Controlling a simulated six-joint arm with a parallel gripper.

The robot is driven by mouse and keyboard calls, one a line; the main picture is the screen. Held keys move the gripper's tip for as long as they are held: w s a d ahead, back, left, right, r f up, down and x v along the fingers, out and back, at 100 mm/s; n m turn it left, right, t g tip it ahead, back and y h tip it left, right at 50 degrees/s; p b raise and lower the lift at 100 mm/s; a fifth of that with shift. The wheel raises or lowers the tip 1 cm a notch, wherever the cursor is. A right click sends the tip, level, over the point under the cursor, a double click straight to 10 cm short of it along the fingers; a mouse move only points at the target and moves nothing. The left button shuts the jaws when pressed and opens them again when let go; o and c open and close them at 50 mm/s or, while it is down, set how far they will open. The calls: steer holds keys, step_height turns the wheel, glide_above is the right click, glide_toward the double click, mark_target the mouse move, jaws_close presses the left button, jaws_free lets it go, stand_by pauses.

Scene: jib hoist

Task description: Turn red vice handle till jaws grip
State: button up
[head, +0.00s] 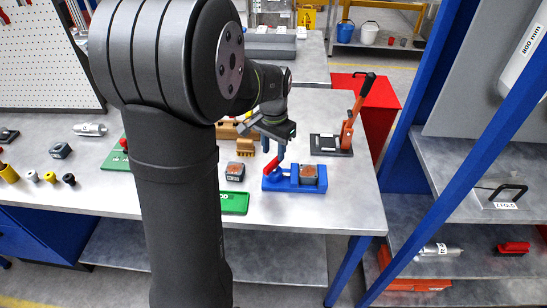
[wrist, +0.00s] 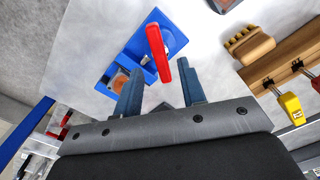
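The blue vice (head: 283,186) sits on the bench near its front edge, and it also shows in the wrist view (wrist: 135,47). A grey block with a brown top (head: 308,174) sits at its right part; in the wrist view the block (wrist: 119,80) is partly hidden by a finger. The red handle (wrist: 157,50) stands out from the vice's other end; it also shows in the head view (head: 270,167). My gripper (wrist: 159,69) is open. In the wrist view the handle's near end lies between the fingertips, with gaps on both sides; contact cannot be told.
A similar loose block (head: 235,171) and a green tray (head: 234,203) lie left of the vice. A wooden brush (head: 245,147) is behind. A black-based orange lever tool (head: 348,130) stands to the right. Bare bench lies right of the vice.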

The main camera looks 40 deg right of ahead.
mark_target(273, 161)
steer(key=shift+f, duration=1.85)
jaws_close()
steer(key=shift+m, duration=0.6)
jaws_free()
steer(key=shift+r, duration=0.1)
step_height(273, 161, up, 17)
steer(key=shift+r, duration=0.15)
